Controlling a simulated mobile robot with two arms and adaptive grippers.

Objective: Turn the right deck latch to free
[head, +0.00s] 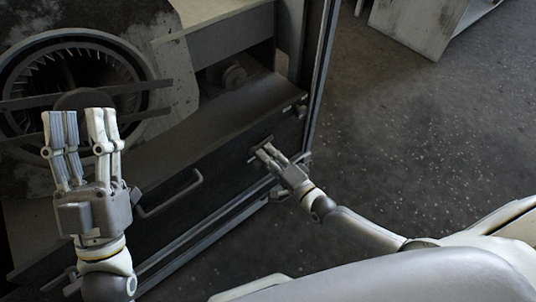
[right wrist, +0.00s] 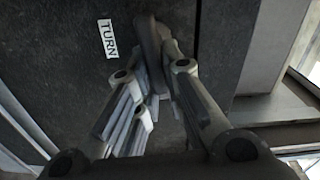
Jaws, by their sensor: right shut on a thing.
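The right deck latch (right wrist: 148,42) is a dark, rounded handle on the dark front panel, beside a white label reading "TURN" (right wrist: 107,39) in the right wrist view. My right gripper (right wrist: 153,88) is shut on the latch, its fingertips closed around the handle's near end. In the head view my right gripper (head: 262,150) reaches the right part of the front panel (head: 222,160), where its fingers mostly hide the latch. My left gripper (head: 80,115) points upward in front of the blower, with its fingers apart and nothing between them.
The round blower wheel (head: 75,80) sits in its housing at the upper left. A bar handle (head: 172,196) is on the front panel, left of my right gripper. A metal frame post (head: 320,75) stands close to the right. The floor (head: 420,140) to the right is clear, with a pale cabinet (head: 415,22) beyond.

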